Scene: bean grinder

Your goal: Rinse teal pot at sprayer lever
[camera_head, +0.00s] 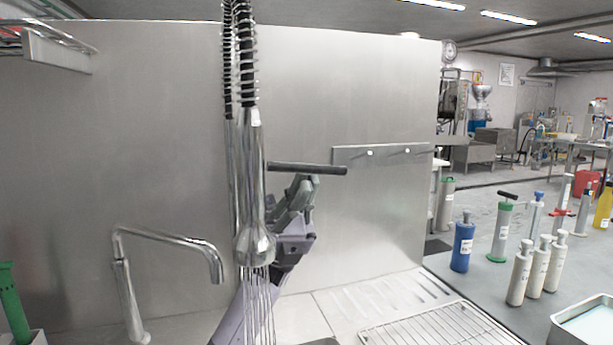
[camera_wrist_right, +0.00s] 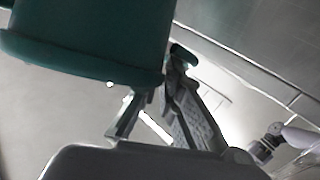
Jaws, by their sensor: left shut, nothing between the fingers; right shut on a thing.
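The sprayer (camera_head: 254,180) hangs from a black-coiled spring hose, and thin streams of water fall from its head. Its dark lever (camera_head: 315,169) sticks out to the right. My left gripper (camera_head: 299,184) is shut and empty just under the lever, behind the sprayer; I cannot tell whether it touches the lever. The teal pot (camera_wrist_right: 90,35) fills the upper left of the right wrist view. My right gripper (camera_wrist_right: 168,82) is shut on the pot at its edge; the exact grip spot is unclear. Pot and right gripper do not show in the head view.
A curved faucet (camera_head: 165,240) stands left of the sprayer. A steel back wall (camera_head: 380,220) rises behind. A wire rack (camera_head: 430,328) lies on the right drainboard. Farther right, a blue bottle (camera_head: 462,245), several pump cylinders and a metal tray (camera_head: 565,320) stand on the grey surface.

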